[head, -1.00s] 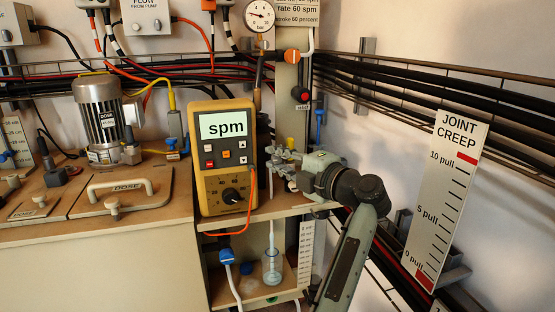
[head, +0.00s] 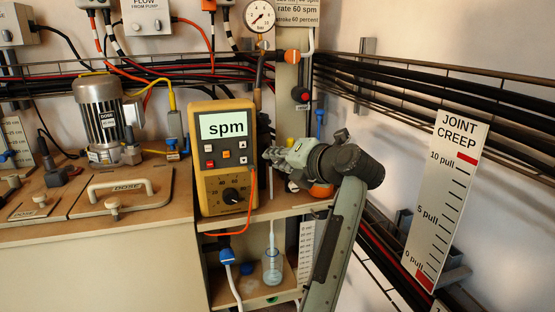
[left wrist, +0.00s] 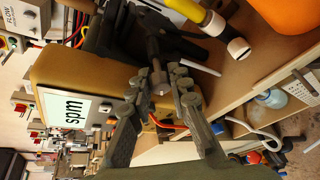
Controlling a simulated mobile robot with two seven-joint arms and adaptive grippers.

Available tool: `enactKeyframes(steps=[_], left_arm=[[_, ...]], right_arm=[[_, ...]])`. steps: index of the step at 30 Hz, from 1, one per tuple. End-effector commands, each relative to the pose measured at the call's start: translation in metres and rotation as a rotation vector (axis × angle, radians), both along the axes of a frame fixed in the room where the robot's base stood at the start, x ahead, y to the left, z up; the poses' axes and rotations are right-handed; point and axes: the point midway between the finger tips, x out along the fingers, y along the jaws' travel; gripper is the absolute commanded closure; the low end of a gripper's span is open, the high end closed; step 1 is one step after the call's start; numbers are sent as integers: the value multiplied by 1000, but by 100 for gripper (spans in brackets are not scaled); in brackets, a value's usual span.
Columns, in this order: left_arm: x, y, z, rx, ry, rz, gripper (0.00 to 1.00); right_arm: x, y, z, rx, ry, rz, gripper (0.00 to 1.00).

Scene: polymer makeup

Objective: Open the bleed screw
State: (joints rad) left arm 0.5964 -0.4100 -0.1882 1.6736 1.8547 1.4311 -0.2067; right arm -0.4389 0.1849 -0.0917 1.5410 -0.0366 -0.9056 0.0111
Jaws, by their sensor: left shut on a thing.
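My left gripper (head: 268,155) is just right of the yellow meter, above the wooden shelf. In the left wrist view its two knobbly grey fingers (left wrist: 162,86) close on a small grey metal piece at the end of a dark stem. This piece (left wrist: 160,89) looks like the bleed screw, but its shape is mostly covered by the fingers. In the head view the fingers and wrist hide it. My right gripper is in neither view.
The yellow meter (head: 222,160) reading "spm" stands close left of the gripper. An orange rounded part (head: 321,190) sits under my wrist. A beaker (head: 272,268) stands on the lower shelf. The JOINT CREEP board (head: 447,200) and black cables line the right wall.

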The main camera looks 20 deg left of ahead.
Motion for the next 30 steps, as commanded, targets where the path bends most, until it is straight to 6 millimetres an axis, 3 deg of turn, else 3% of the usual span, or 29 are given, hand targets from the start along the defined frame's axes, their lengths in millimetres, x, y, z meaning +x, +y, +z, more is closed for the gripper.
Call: enactKeyframes(steps=[17, 18, 19, 30], left_arm=[[-1, 0, -5, -27, -6, 2, 100], [-1, 0, -5, -27, -6, 2, 77], [-1, 0, -5, -27, -6, 2, 73], [-3, -3, 0, -23, -13, 0, 72]], right_arm=[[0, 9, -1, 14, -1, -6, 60], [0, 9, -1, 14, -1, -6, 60], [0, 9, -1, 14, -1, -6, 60], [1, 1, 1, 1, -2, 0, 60]])
